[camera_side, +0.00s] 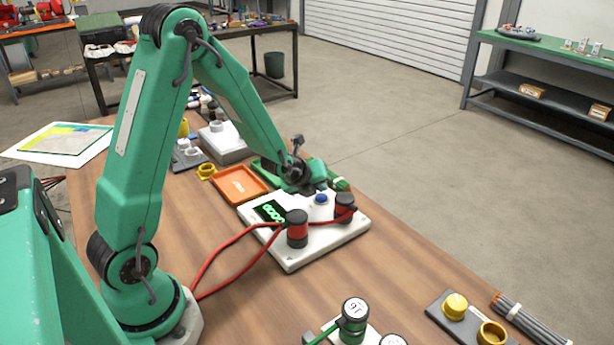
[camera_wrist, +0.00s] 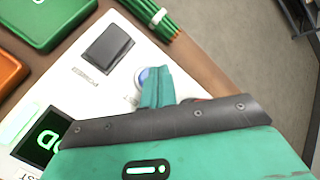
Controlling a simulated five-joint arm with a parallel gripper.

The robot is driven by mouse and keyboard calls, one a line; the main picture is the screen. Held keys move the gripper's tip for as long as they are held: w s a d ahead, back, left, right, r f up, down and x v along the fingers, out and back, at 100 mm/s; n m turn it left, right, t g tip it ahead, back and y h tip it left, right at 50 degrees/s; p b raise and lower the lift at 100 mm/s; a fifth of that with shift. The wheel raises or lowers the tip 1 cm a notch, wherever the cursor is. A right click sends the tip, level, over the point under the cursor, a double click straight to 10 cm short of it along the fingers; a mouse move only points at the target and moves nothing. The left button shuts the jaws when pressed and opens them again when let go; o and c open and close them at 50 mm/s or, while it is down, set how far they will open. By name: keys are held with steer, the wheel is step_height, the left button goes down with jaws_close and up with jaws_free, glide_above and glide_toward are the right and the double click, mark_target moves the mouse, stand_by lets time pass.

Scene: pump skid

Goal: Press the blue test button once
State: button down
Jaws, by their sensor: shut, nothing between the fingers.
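The blue test button (camera_side: 320,198) sits on the white panel box (camera_side: 297,257), in a pale round collar. My gripper (camera_side: 320,186) is shut and empty, close above the button in the side view. In the wrist view the shut green fingers (camera_wrist: 157,88) cover part of the button (camera_wrist: 144,76), and only its left edge shows. I cannot tell whether the fingertips touch it. The box has a lit green display (camera_side: 271,211), also partly seen in the wrist view (camera_wrist: 43,138). A dark rocker switch (camera_wrist: 107,49) shows beside the button in the wrist view.
Two red-and-black plugs (camera_side: 297,229) (camera_side: 344,207) with red cables stand on the box near the button. An orange tray (camera_side: 239,184) and a green tray (camera_wrist: 45,18) lie behind it. Green rods (camera_wrist: 154,14) lie past the box edge.

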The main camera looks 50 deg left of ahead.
mark_target(319, 200)
steer(key=shift+r, duration=0.15)
steer(key=shift+r, duration=2.3)
steer(key=shift+r, duration=0.15)
steer(key=shift+s+d+r, duration=0.1)
steer(key=shift+d+r, duration=0.05)
steer(key=s+d+r+n+g, duration=0.1)
steer(key=s+d+r+n, duration=0.2)
steer(key=s+n, duration=0.5)
steer(key=s+d+r+n+g+h, duration=0.1)
steer(key=s+d+r+n, duration=0.3)
steer(key=s+r+n, duration=0.2)
steer(key=s+d+r+n+g+h, duration=0.1)
steer(key=s+d+r+n, duration=0.2)
steer(key=s+n, duration=0.7)
steer(key=shift+s+d+r+n, duration=0.3)
steer(key=shift+s+d+r, duration=0.1)
steer(key=shift+r, duration=0.4)
